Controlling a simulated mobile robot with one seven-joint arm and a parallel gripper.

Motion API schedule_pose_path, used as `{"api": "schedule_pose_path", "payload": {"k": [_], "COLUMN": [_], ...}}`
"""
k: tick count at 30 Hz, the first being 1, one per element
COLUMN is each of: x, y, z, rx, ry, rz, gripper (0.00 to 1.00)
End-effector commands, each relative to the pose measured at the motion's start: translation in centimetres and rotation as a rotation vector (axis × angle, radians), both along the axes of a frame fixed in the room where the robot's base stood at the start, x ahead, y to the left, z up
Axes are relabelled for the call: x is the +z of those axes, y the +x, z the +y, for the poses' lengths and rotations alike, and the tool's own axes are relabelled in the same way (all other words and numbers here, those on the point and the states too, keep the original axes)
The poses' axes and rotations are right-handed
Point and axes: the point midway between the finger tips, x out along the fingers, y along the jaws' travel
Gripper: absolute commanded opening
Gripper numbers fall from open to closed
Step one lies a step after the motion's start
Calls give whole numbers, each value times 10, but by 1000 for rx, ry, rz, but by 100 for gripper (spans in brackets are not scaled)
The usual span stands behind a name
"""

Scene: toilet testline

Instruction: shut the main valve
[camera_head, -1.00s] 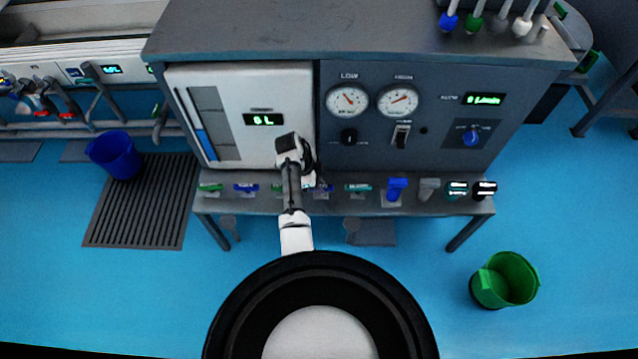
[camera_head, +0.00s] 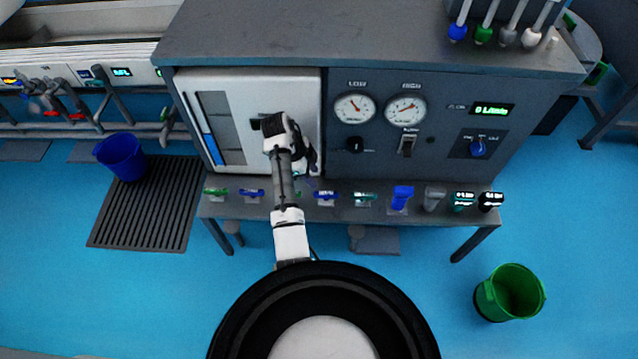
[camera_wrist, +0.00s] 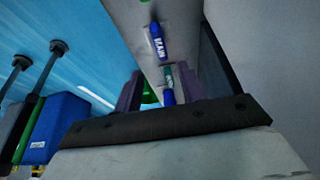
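A blue valve handle lettered MAIN (camera_wrist: 158,42) shows at the top centre of the wrist view, on a grey strip. A teal handle (camera_wrist: 168,75) and another blue handle (camera_wrist: 168,97) follow it in line. In the head view, a row of small valve handles runs along the bench ledge, including a blue one (camera_head: 252,193) and another blue one (camera_head: 326,196). I cannot tell which is MAIN there. My gripper (camera_head: 309,164) is in front of the white tank panel, above the row. Its purple fingers (camera_wrist: 157,92) stand apart with nothing seen held. Part of the row is hidden behind my arm.
The grey bench cabinet has two gauges (camera_head: 380,109), a flow display (camera_head: 492,110) and a larger blue lever (camera_head: 401,198). A blue bucket (camera_head: 121,157) stands left by a floor grate (camera_head: 150,210). A green bucket (camera_head: 509,292) stands right. The floor between is mostly open.

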Motion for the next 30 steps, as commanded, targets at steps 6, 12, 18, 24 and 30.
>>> {"api": "schedule_pose_path", "payload": {"k": [6, 12, 18, 24, 30], "x": [27, 33, 33, 33, 33], "y": [0, 0, 0, 0, 0], "z": [12, 14, 14, 14, 14], "rx": [1, 1, 1, 1, 1], "ry": [0, 0, 0, 0, 0], "rz": [-1, 0, 0, 0, 0], "gripper": [40, 40, 40, 40, 40]}}
